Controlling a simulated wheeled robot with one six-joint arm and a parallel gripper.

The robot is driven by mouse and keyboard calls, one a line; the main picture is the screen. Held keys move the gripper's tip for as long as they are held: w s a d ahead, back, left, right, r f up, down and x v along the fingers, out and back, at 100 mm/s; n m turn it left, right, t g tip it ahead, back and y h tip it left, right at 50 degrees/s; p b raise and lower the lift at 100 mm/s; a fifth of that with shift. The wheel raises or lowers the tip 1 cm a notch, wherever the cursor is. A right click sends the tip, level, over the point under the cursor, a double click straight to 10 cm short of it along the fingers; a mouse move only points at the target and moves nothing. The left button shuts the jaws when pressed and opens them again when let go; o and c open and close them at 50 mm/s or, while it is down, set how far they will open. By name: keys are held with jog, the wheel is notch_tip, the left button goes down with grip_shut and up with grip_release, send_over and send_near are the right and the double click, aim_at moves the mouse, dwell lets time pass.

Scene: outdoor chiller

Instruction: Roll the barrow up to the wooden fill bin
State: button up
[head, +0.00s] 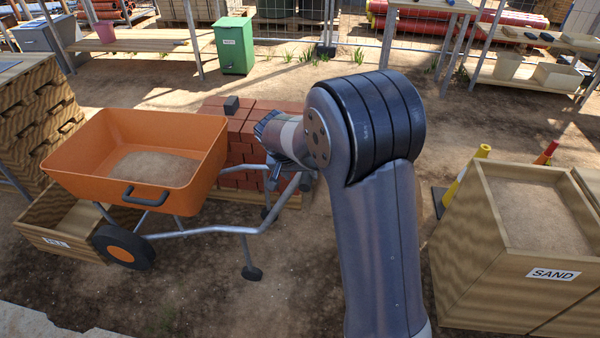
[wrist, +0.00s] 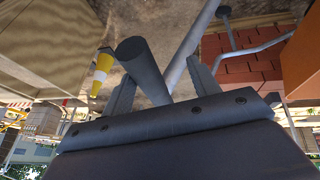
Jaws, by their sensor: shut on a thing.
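The orange barrow (head: 185,181) stands upright at the left in the head view, with sand in its tray. Its tray overhangs a low wooden bin (head: 80,248) with a small white label that I cannot read surely. The wheel (head: 123,247) is close beside the bin's right end; I cannot tell if they touch. My gripper (head: 284,168) is shut on a barrow handle (head: 292,186) at the rear. In the wrist view my gripper (wrist: 163,88) has one finger on each side of the dark handle grip (wrist: 143,66).
A brick stack (head: 240,150) stands just behind the barrow. A wooden bin marked SAND (head: 480,260) and a yellow cone (head: 455,185) are at the right. Stacked timber (head: 38,125) is at the far left. The ground in front of the barrow is open.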

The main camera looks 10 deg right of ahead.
jog(key=shift+a+r, duration=0.1)
jog(key=v, duration=1)
jog(key=shift+s+r+p, duration=0.2)
jog(key=shift+r+p, duration=0.1)
jog(key=shift+p, duration=0.1)
jog(key=shift+d+x, duration=0.2)
jog(key=shift+x, duration=1.7)
jog(key=shift+d+x, duration=0.2)
jog(key=shift+x, duration=1.65)
jog(key=shift+d+x, duration=0.2)
jog(key=shift+x, duration=1.7)
jog(key=shift+s+r, duration=0.2)
jog(key=shift+s, duration=0.05)
